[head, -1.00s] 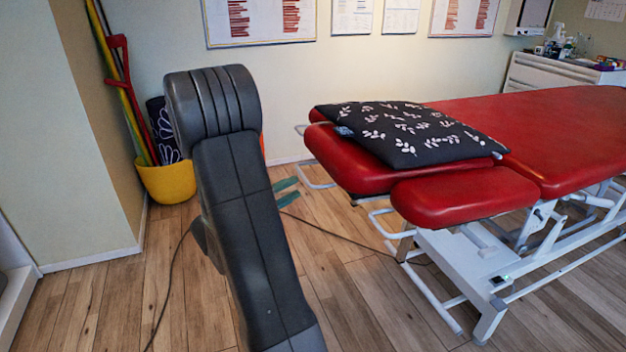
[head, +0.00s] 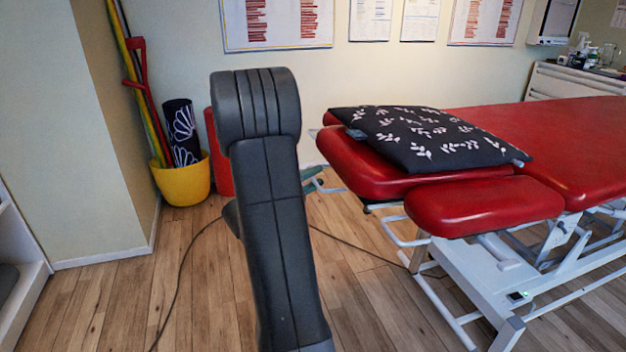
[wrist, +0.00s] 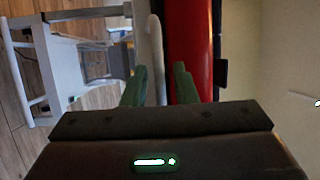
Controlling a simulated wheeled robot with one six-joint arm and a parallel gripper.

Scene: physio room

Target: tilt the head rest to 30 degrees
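The head rest (head: 375,175) is the red padded end section of the treatment table. It looks roughly level, and a black pillow with white leaves (head: 425,135) lies on it. A pale rail (head: 328,188) shows at its left end. My gripper (head: 313,178) has green fingers and is at that end, partly hidden behind my dark arm. In the wrist view my gripper (wrist: 160,88) is open, with its fingers apart. A pale bar (wrist: 155,50) and the red pad edge (wrist: 190,45) show beyond and between the fingertips. I cannot tell whether they touch.
A red side pad (head: 485,207) sits in front of the head rest, above the white table frame (head: 470,270). A yellow bucket (head: 183,182) with rolled items stands by the wall. A dark cable (head: 180,285) crosses the wooden floor.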

